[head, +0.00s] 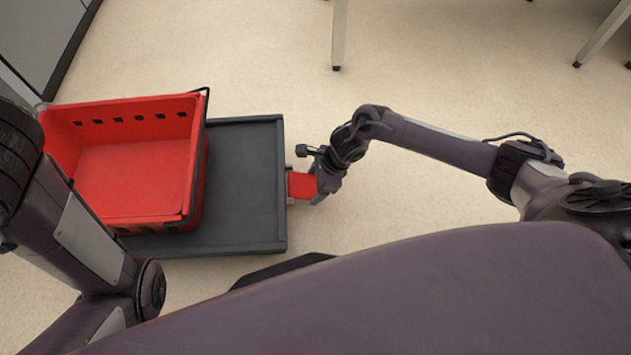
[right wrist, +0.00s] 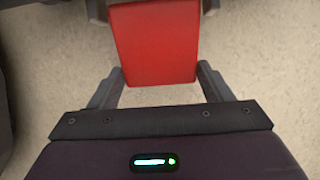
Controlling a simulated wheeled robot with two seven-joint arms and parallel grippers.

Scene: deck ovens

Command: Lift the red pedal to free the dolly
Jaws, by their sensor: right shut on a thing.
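The red pedal (head: 300,186) sticks out from the right side of the dark grey dolly (head: 245,185). My right gripper (head: 312,190) is at the pedal's outer end. In the right wrist view the red pedal (right wrist: 153,45) lies between the two fingers of my right gripper (right wrist: 157,78), which is shut on it. A small part of the pedal is covered by the gripper in the head view. My left arm comes in at the left of the head view, but its gripper is not visible.
A red crate (head: 195,190) with a black handle stands on the dolly's left part. Table legs (head: 338,40) stand at the top. A grey cabinet (head: 40,35) is at the top left. Pale floor is clear around the dolly's right side.

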